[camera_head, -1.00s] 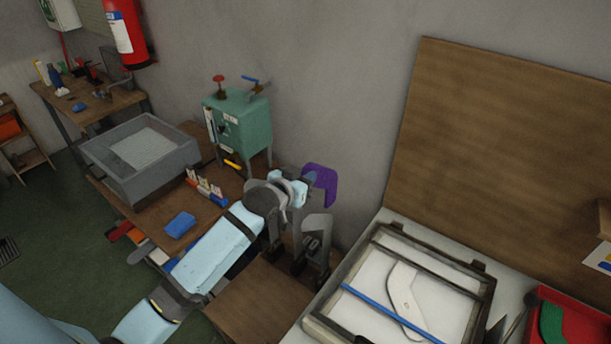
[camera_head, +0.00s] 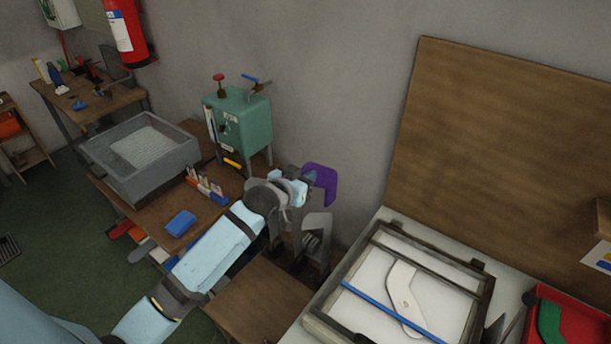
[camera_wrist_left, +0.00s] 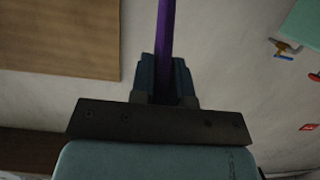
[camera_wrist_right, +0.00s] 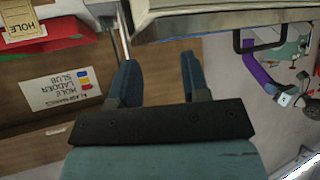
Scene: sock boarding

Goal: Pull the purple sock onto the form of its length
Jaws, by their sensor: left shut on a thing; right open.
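My left gripper (camera_head: 300,181) is shut on the purple sock (camera_head: 324,182), which hangs in the air near the wall. In the left wrist view the sock (camera_wrist_left: 167,30) shows as a thin strip rising from between the left fingers (camera_wrist_left: 164,75). A grey upright form (camera_head: 316,224) stands just below the sock; another grey form beside it is mostly hidden behind the left gripper. I cannot tell whether sock and form touch. My right gripper (camera_wrist_right: 157,65) is open and empty in its wrist view. The sock (camera_wrist_right: 258,74) also shows at the right there.
A framed tray (camera_head: 473,309) holding a flat white foot shape (camera_head: 403,290) and a blue rod lies on the white bench. A red bin (camera_head: 585,325) is at bottom right. A teal cabinet (camera_head: 243,122), grey basin (camera_head: 165,174) and blue block (camera_head: 180,223) are at left.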

